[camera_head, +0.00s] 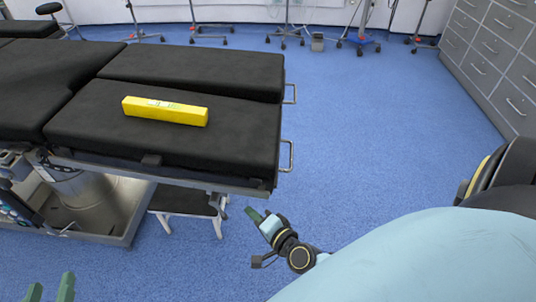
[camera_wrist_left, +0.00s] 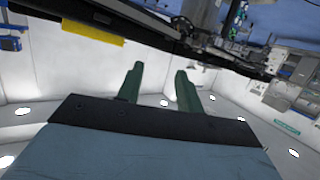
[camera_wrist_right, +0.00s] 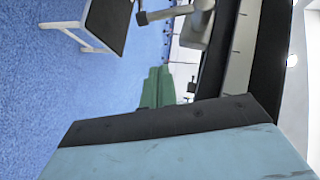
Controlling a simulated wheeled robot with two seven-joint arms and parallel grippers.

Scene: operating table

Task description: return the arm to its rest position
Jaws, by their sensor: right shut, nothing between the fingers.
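My right gripper (camera_head: 256,215) hangs beside the operating table's right end, over the blue floor, touching nothing visible. In the right wrist view its green fingers (camera_wrist_right: 158,88) are together and empty. My left gripper (camera_head: 50,290) shows only its green fingertips at the bottom left edge of the head view. In the left wrist view its two fingers (camera_wrist_left: 158,88) stand apart with nothing between them. A yellow box (camera_head: 165,111) lies on the black table pad, away from both grippers. It also shows in the left wrist view (camera_wrist_left: 93,32).
The black-padded operating table (camera_head: 235,140) fills the left, with metal side rails (camera_head: 287,158) at its right end. A small step stool (camera_head: 190,203) stands beneath. Grey drawers (camera_head: 495,60) stand at the right back. Blue floor between them is clear.

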